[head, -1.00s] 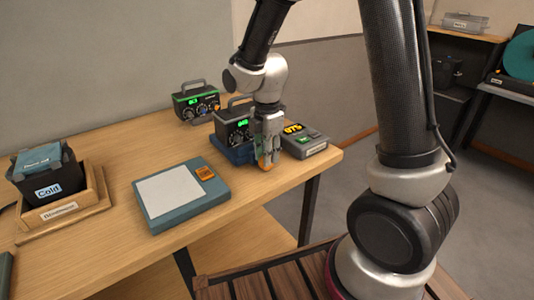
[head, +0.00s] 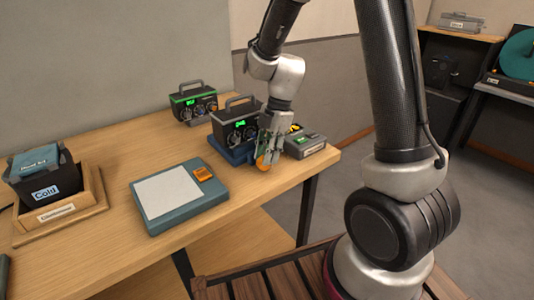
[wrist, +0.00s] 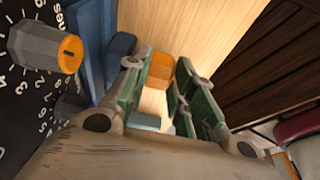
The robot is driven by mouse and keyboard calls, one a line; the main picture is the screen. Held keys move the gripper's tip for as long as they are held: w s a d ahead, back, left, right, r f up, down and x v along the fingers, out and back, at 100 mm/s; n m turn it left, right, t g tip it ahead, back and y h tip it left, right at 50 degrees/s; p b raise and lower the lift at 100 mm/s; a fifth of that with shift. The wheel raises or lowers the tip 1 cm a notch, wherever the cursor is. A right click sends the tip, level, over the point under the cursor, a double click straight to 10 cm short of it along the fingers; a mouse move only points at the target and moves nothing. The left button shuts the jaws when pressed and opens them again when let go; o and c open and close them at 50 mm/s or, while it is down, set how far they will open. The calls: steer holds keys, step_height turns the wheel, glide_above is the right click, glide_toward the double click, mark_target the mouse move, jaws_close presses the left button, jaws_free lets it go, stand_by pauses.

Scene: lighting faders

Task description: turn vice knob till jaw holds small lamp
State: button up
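A blue vice (head: 219,146) stands on the table with a dark box (head: 233,124) on it; the box has a handle and a green display. I cannot tell whether this box is the small lamp, and the vice's jaw is mostly hidden. An orange knob (head: 263,162) sits at the vice's front, near the table's right end. My gripper (head: 269,155) points down at it, tilted. In the wrist view the orange knob (wrist: 159,70) lies between the green-padded fingertips of my gripper (wrist: 161,65) and fills the gap there. The vice's blue body (wrist: 91,40) is to the left.
A grey box (head: 305,146) stands close on the right of my gripper. A second dark box (head: 193,103) is behind. A blue-grey pad (head: 180,196) lies in front left, and a wooden tray (head: 88,192) with a dark bin is farther left. Bare table lies between.

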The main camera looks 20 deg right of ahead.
steer(key=shift+o, duration=0.8)
steer(key=v, duration=1.2)
steer(key=shift+d, duration=0.1)
